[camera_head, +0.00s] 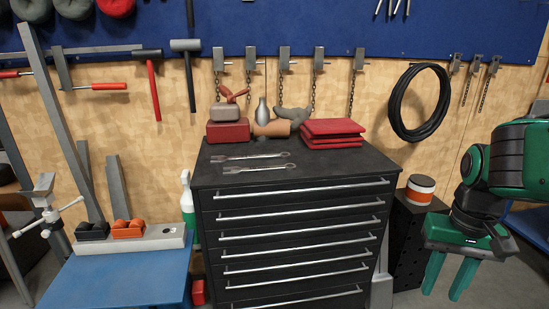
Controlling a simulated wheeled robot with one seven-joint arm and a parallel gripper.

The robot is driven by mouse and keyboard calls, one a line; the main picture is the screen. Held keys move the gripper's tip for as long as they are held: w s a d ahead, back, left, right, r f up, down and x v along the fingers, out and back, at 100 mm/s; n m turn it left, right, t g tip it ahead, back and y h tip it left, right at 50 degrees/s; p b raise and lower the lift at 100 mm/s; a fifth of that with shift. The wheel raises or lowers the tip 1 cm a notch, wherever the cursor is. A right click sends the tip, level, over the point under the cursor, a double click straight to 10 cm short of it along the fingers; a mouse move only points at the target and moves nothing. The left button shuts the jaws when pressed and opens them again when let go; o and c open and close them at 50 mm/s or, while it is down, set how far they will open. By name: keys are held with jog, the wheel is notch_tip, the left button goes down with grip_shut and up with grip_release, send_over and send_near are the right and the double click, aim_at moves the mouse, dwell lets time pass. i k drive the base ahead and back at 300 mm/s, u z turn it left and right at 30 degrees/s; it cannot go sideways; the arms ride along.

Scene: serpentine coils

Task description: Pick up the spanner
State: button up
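Two silver spanners lie nearly parallel on the black top of the drawer cabinet (330,168). The rear spanner (250,156) and the front spanner (256,168) both stretch left to right near the top's front left. My gripper (448,279) is at the far right, lower than the cabinet top and well apart from the spanners. Its two green fingers point down with a gap between them. It is open and nothing shows between the fingers.
Behind the spanners stand a red box (228,131), a brown object (271,128) and stacked red cases (332,133). Right of the cabinet is an orange-and-white tin (420,189). A blue bench (130,278) stands left. The cabinet top's front right is clear.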

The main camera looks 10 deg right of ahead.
aim_at(221, 159)
jog(key=z, duration=0.05)
jog(key=i, duration=1)
